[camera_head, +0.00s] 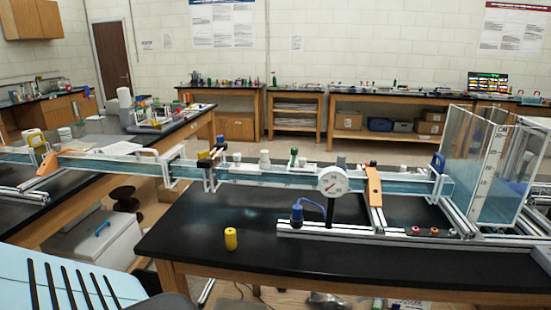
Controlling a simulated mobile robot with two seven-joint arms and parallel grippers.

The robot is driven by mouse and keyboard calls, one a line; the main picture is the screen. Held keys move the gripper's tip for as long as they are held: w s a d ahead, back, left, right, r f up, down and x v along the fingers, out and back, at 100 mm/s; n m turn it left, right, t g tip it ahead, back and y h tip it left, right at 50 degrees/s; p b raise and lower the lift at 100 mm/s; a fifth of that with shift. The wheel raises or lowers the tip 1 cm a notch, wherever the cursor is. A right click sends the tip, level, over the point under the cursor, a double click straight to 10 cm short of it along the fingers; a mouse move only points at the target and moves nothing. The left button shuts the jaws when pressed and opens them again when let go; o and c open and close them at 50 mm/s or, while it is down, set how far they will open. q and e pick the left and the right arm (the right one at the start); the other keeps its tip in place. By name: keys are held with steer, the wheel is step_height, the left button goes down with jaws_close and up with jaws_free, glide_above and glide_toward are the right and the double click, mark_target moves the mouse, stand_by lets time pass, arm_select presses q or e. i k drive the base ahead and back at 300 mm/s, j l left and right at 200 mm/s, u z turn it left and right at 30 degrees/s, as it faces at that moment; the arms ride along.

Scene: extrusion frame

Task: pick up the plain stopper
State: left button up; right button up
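A small yellow cylinder (230,239) stands upright on the black tabletop (200,262), near its front edge. Two small reddish pieces, the left one (415,230) and the right one (434,231), sit close together at the foot of the channel's right end. I cannot tell for sure which of these, if any, is the plain stopper. Neither of my grippers is in view.
A long clear water channel (270,176) on an extrusion frame crosses the table, with a round dial gauge (333,181) and an orange bracket (374,186). A clear tank (482,165) stands at the right. The tabletop's front left is mostly clear.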

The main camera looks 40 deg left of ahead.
mark_target(264, 154)
steer(key=k+j+z, duration=0.15)
steer(key=j, duration=0.15)
steer(key=j+z, duration=0.1)
steer(key=j, duration=0.2)
steer(key=k+j+z, duration=0.15)
steer(key=k+j, duration=0.15)
steer(key=j, duration=0.2)
steer(key=k+j, duration=0.2)
steer(key=j, duration=0.2)
steer(key=k+j, duration=0.15)
steer(key=j, duration=0.2)
steer(key=k+j+z, duration=0.1)
steer(key=j, duration=0.25)
steer(key=k+j, duration=0.25)
steer(key=j, duration=0.1)
